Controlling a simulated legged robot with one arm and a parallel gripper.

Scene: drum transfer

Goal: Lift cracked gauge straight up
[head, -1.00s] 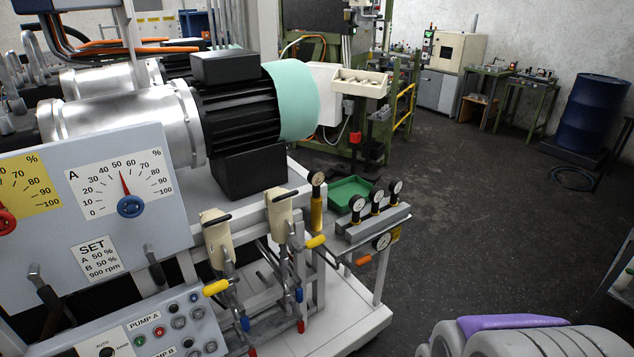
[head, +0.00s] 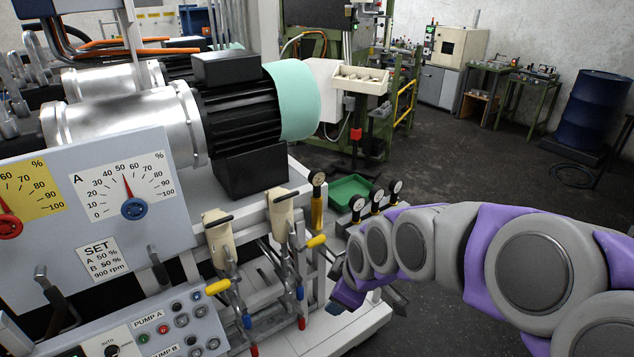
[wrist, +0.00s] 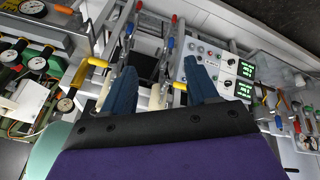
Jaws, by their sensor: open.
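I cannot tell which is cracked. In the head view my arm reaches in from the right and hides the rack's front and most of the gripper.
The pump panel (head: 155,330) is at lower left. A blue drum (head: 597,112) stands far right, with open floor before it.

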